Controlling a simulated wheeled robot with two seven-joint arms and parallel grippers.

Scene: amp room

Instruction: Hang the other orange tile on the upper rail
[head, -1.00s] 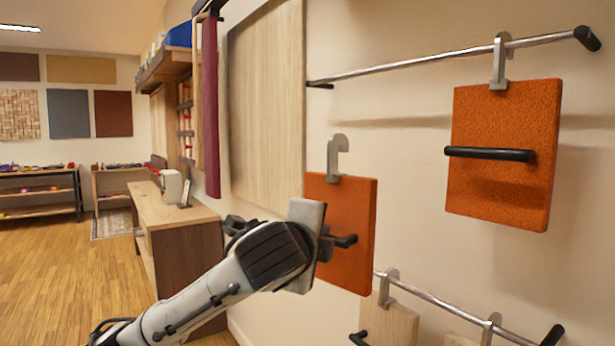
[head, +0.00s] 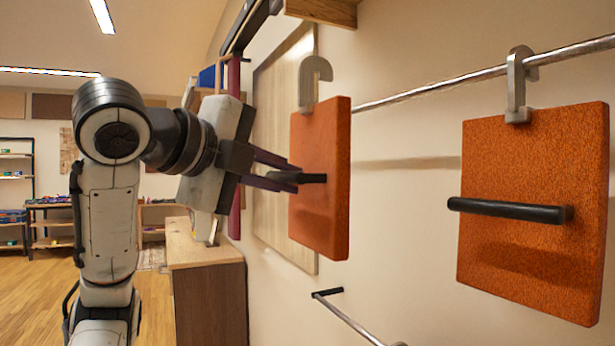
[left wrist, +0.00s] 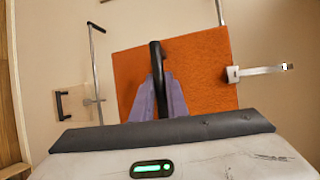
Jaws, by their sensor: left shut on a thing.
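My left gripper (head: 290,180) is shut on the black handle of an orange tile (head: 322,215) and holds it upright in the air. The tile's grey hook (head: 315,80) stands up from its top edge, near the left end of the upper rail (head: 425,91); whether it touches the rail cannot be told. The held tile also fills the middle of the left wrist view (left wrist: 205,70), its hook to the right. A second orange tile (head: 535,250) hangs from the upper rail by its hook, to the right of the held one. My right gripper is not in view.
The lower rail (head: 345,318) runs below the held tile; a pale tile (left wrist: 72,100) hangs there in the left wrist view. A large wood panel (head: 285,130) is on the wall behind. A wooden cabinet (head: 208,295) stands left.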

